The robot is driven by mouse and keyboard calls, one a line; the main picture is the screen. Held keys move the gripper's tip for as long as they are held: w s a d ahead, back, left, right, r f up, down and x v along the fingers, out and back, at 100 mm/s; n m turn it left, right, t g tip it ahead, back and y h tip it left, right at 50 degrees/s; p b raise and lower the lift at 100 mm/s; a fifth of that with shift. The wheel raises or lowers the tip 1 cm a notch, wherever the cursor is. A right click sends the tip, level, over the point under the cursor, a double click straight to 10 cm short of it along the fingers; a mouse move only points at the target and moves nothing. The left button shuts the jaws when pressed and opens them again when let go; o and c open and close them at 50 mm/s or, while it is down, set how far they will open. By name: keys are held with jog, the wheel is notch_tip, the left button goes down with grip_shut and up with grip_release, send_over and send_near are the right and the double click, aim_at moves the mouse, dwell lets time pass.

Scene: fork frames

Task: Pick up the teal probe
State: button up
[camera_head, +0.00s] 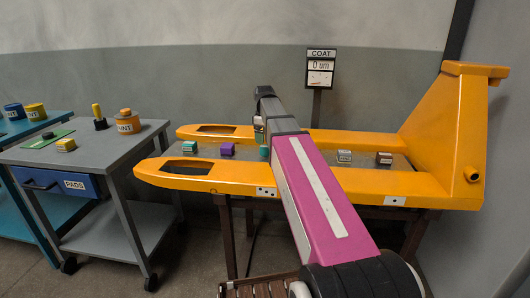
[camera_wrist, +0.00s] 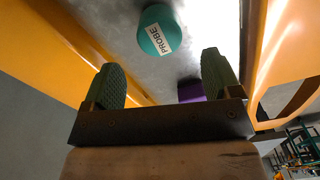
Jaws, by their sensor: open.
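The teal probe (camera_wrist: 158,32) shows in the wrist view as a round teal piece with a white PROBE label. It lies on the grey surface beyond my fingertips. In the head view a small teal part of it (camera_head: 264,152) shows beside my arm, between the two orange forks. My gripper (camera_wrist: 160,62) is open, with its two green ridged fingers on either side and nothing between them. The probe is apart from the fingers. In the head view my gripper is mostly hidden by my arm.
A purple block (camera_head: 227,149) lies left of the probe, near my right finger in the wrist view (camera_wrist: 190,90). A teal-and-white block (camera_head: 190,148) lies farther left. Orange forks (camera_head: 225,176) flank the grey strip.

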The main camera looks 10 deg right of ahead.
aim_at(265, 146)
jog(key=shift+s+d+f, duration=0.1)
jog(key=shift+d+f, duration=0.05)
jog(key=shift+f, duration=1.4)
jog(key=shift+s+d+f, duration=0.1)
jog(key=shift+f, duration=1.45)
jog(key=c, duration=1)
